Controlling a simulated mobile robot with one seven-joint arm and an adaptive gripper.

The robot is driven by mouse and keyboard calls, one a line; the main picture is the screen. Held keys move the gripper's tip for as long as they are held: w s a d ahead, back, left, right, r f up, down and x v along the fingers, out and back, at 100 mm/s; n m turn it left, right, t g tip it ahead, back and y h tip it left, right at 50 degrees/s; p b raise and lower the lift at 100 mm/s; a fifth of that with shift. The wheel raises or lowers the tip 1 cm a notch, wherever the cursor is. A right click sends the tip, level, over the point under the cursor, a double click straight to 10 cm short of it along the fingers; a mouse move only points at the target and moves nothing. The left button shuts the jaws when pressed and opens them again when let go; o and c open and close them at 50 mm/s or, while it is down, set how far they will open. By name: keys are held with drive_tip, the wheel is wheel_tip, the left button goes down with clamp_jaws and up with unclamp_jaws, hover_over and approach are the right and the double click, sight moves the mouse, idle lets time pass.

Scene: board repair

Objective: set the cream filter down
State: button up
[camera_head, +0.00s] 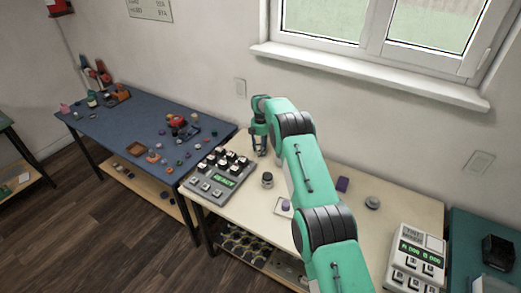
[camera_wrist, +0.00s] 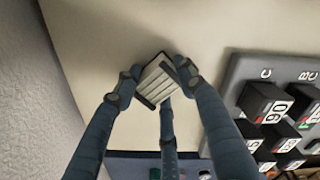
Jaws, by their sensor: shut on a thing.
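The cream filter (camera_wrist: 158,84), a small pale ribbed block, is between the fingers of my gripper (camera_wrist: 157,78) in the wrist view. My gripper is shut on it, and its dark blue fingers cover parts of its sides. In the head view my gripper (camera_head: 262,151) is over the back left part of the cream table (camera_head: 333,207), near the wall. The filter cannot be made out there. The wrist view shows bare cream tabletop (camera_wrist: 190,30) around the filter; I cannot tell whether the filter touches it.
A grey board (camera_head: 212,184) with black modules stands left of my gripper, and also shows in the wrist view (camera_wrist: 240,70). A dark round part (camera_head: 267,180), a purple block (camera_head: 342,184) and a grey knob (camera_head: 373,202) are on the table. A white device (camera_head: 416,258) stands front right.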

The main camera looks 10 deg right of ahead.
idle(0.3)
drive_tip(key=o, duration=1.2)
drive_tip(key=shift+c, duration=0.2)
drive_tip(key=shift+r, duration=0.1)
wheel_tip(320, 180, up, 12)
drive_tip(key=p, duration=0.2)
